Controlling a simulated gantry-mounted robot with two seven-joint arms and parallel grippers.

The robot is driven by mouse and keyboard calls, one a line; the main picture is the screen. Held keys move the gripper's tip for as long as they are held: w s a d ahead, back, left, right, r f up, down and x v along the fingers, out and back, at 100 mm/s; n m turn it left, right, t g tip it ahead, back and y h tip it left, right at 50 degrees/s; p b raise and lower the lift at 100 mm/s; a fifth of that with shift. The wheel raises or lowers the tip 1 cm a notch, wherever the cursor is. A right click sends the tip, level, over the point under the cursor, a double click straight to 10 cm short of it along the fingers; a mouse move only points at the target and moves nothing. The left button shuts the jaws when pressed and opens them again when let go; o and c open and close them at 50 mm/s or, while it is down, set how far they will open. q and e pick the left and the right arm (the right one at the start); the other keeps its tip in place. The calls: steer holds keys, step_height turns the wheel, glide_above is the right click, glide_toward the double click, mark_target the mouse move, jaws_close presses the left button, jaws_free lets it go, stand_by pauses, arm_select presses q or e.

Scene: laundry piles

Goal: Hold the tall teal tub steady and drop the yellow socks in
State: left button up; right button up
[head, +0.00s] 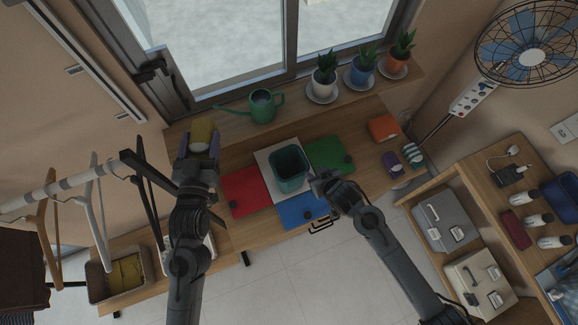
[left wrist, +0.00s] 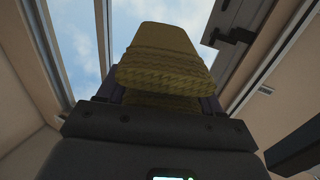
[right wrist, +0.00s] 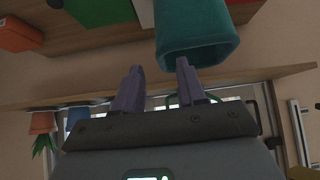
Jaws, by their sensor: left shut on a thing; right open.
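The teal tub (head: 290,183) stands upright on a white mat in the middle of the wooden table. The folded yellow socks (head: 204,131) are held in my left gripper (head: 199,150), left of the tub and apart from it. In the left wrist view the socks (left wrist: 163,55) fill the space between the fingers. My right gripper (head: 325,182) is open beside the tub's right side. In the right wrist view the tub's rim (right wrist: 198,53) lies just beyond one fingertip; I cannot tell whether they touch.
Red (head: 245,190), green (head: 327,153) and blue (head: 302,210) mats surround the tub. Orange (head: 383,128), purple (head: 391,162) and striped (head: 412,154) bundles lie at the right. A green watering can (head: 262,107) and potted plants line the sill. A basket (head: 103,288) holds more yellow cloth.

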mark_target(307, 164)
arm_select(q)
steer(key=shift+r+p, duration=0.3)
steer(key=shift+r, duration=0.4)
arm_select(e)
steer(key=b+x, duration=0.2)
steer(key=x, duration=0.1)
steer(key=b+x, duration=0.2)
steer(key=b, duration=0.1)
steer(key=w+b+x, duration=0.1)
steer(key=b+x, duration=0.2)
steer(key=shift+w+a+r, duration=0.15)
steer(key=shift+a+r, duration=0.05)
arm_select(q)
step_height(307, 164, down, 10)
steer(key=b, duration=0.1)
steer(key=shift+b, duration=0.4)
arm_select(e)
steer(key=shift+x, duration=1.05)
arm_select(q)
steer(key=shift+r, duration=0.1)
arm_select(e)
steer(key=shift+w+r, duration=0.1)
steer(key=shift+c, duration=0.3)
jaws_close()
